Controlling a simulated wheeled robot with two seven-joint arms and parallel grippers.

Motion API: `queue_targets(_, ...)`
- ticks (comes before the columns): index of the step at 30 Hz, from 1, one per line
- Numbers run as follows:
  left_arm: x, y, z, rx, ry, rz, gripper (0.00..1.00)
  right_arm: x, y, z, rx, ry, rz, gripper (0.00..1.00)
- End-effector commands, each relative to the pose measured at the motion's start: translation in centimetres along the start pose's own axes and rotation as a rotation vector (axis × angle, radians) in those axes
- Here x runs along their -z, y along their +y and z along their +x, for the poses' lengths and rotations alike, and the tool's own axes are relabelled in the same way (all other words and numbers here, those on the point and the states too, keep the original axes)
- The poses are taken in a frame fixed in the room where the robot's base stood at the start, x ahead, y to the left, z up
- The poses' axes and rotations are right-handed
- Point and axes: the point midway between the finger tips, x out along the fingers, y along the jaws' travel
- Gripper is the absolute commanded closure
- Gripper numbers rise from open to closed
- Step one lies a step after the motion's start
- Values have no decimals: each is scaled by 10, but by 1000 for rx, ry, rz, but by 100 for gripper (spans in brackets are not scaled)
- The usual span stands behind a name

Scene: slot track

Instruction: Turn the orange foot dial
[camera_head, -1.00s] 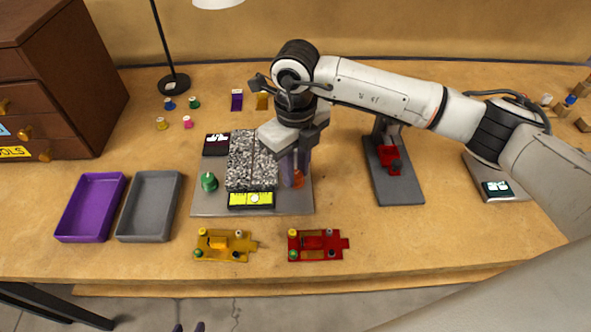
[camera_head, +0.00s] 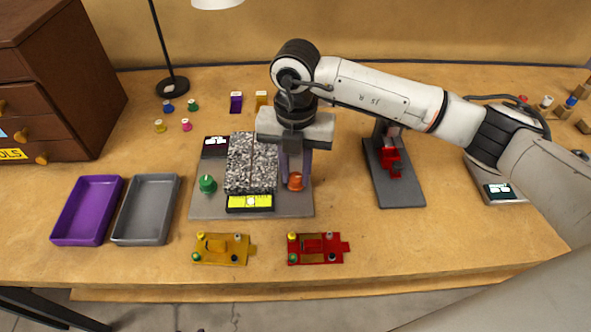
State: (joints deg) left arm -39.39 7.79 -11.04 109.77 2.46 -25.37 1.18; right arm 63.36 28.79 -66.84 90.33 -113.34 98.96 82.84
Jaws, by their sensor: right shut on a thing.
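The orange foot dial (camera_head: 295,182) stands at the right side of the grey base plate (camera_head: 220,207), beside the speckled grey block (camera_head: 250,162). My right gripper (camera_head: 296,178) points down over it, with its fingers on either side of the dial, shut on it. The fingers and gripper body hide part of the dial. A green dial (camera_head: 207,184) stands on the left side of the same plate. My left gripper is not in view.
A yellow panel (camera_head: 250,202) lies at the plate's front. Purple (camera_head: 58,238) and grey (camera_head: 119,237) trays lie left. Yellow (camera_head: 222,248) and red (camera_head: 316,248) cars lie in front. A red-topped stand (camera_head: 398,190) is to the right. A lamp (camera_head: 172,86) stands behind.

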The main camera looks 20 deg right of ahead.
Motion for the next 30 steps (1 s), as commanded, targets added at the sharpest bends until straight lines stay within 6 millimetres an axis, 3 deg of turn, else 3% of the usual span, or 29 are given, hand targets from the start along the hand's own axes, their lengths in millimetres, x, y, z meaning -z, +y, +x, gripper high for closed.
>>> queue_targets(12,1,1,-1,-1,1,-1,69,-1,0,-2,-1,-3,201,100)
queue_targets(29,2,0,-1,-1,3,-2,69,-1,0,-2,-2,-4,232,100)
queue_targets(30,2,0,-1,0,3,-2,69,-1,0,-2,-2,-4,231,74)
